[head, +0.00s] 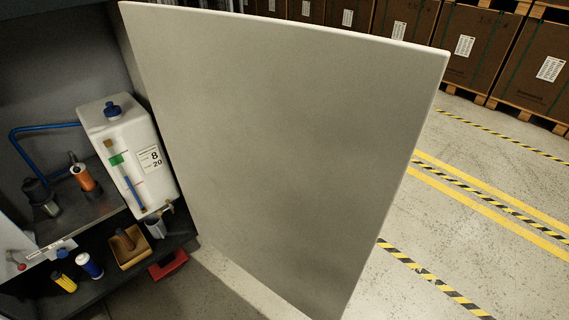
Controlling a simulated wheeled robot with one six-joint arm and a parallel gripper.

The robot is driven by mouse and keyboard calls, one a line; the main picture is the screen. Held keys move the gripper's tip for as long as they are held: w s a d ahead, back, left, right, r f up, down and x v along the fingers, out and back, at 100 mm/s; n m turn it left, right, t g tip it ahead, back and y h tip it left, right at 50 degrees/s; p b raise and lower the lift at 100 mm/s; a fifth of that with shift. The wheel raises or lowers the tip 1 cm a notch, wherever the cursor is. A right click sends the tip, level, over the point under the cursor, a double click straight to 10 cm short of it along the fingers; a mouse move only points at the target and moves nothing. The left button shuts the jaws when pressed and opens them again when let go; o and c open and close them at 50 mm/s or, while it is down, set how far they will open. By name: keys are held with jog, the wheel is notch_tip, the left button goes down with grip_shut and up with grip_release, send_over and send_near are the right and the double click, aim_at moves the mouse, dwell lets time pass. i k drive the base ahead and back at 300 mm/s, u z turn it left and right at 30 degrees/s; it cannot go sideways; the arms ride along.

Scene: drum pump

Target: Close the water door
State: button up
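A large flat grey-white door (280,150) stands wide open in the head view, hinged at its left side by the cabinet (50,70). It fills the middle of the view, and its free edge is at the right. Inside the cabinet, a white water tank (130,150) with a blue cap and a level tube stands just left of the door. My gripper is not in view. No handle shows on the visible face of the door.
The cabinet holds an orange-bodied part (83,177), a blue hose (45,128), bottles (89,265) and a tan bin (129,247). A red object (168,265) sits at its lower edge. Marked floor (480,220) right of the door is clear; stacked boxes (480,45) stand behind.

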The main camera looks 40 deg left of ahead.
aim_at(290, 146)
jog(key=i, duration=3.4)
jog(key=u, duration=4.05)
jog(key=k, duration=0.3)
jog(key=z, duration=0.05)
